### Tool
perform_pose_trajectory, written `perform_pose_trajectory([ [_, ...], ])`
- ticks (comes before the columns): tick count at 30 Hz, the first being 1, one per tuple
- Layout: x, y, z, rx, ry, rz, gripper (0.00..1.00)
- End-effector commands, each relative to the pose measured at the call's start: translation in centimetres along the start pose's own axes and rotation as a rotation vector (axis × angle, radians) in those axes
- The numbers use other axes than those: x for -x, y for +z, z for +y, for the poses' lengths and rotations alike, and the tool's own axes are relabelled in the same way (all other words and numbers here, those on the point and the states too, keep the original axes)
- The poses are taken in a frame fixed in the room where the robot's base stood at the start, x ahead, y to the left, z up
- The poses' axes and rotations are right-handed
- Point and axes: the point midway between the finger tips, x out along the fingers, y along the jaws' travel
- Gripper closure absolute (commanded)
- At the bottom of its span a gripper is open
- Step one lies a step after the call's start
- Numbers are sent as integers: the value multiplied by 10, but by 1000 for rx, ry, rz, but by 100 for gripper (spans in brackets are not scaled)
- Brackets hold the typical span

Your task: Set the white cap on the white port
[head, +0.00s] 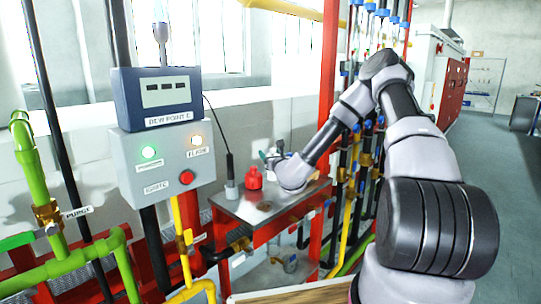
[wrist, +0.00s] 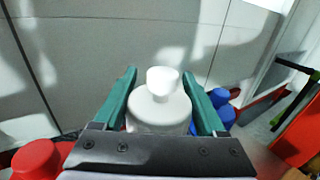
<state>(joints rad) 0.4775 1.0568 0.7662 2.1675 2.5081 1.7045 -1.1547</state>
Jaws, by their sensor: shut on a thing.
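My gripper (wrist: 165,98) is shut on the white cap (wrist: 160,112), with one green finger on each side of it. The cap has a wide round body and a small knob on top, and looks upright. I cannot pick out the white port in either view. What lies under the white cap is hidden, so I cannot tell whether it touches anything below.
A red cap (head: 253,178) stands on the metal bench (head: 262,211); it also shows at lower left in the wrist view (wrist: 37,160). A blue cap (wrist: 220,98) is close beside the right finger.

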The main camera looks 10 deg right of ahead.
Motion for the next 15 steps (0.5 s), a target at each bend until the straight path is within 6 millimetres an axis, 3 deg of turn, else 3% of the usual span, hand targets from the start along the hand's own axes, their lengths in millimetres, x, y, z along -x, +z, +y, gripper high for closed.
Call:
perform_pose_trajectory([
  [7,0,0,0,0,0,0,82],
  [8,0,0,0,0,0,0,19],
  [9,0,0,0,0,0,0,14],
  [15,0,0,0,0,0,0,14],
])
